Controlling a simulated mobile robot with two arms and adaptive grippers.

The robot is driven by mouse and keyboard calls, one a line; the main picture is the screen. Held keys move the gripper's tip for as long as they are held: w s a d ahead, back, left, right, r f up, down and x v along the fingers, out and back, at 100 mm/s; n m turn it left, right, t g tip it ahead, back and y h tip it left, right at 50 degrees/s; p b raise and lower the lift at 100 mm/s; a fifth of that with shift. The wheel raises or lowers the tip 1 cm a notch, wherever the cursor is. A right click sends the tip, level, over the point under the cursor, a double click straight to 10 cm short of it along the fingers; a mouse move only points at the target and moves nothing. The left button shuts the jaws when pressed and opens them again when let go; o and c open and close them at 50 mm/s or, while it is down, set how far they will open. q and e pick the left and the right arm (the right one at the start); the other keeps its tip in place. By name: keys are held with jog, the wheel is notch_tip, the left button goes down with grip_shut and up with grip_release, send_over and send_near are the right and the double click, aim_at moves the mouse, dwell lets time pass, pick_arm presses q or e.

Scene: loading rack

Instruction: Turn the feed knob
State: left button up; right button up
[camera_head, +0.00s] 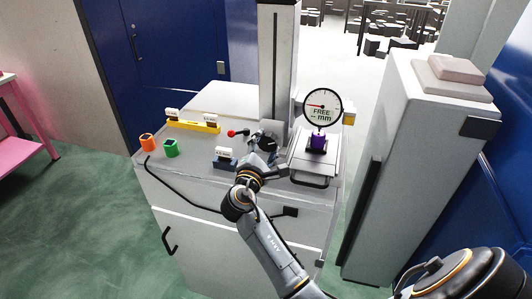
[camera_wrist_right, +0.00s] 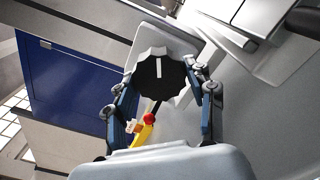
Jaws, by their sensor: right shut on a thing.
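The feed knob (camera_wrist_right: 160,84) is black with a scalloped rim and a white line on its face, which stands near upright in the wrist view. In the head view the knob (camera_head: 267,144) is a small dark shape at the foot of the grey column, partly covered by my gripper. My right gripper (camera_head: 262,152) reaches it from the front. In the wrist view the two fingers of this gripper (camera_wrist_right: 161,92) are on either side of the knob, shut on its rim. My left gripper is out of view.
A red-tipped lever (camera_head: 236,133) stands left of the knob. A purple piece (camera_head: 318,141) sits under the dial. A tall white cabinet (camera_head: 410,150) stands right.

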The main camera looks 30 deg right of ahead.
jog(key=m+b, duration=0.2)
jog(key=m, duration=0.1)
jog(key=shift+f+m+b, duration=0.15)
jog(key=shift+m+b, duration=0.15)
jog(key=shift+b, duration=0.1)
jog(key=shift+m+b, duration=0.95)
jog(key=shift+m, duration=0.25)
jog(key=shift+r, duration=0.2)
jog(key=o, duration=1.2)
jog(key=shift+c, duration=0.2)
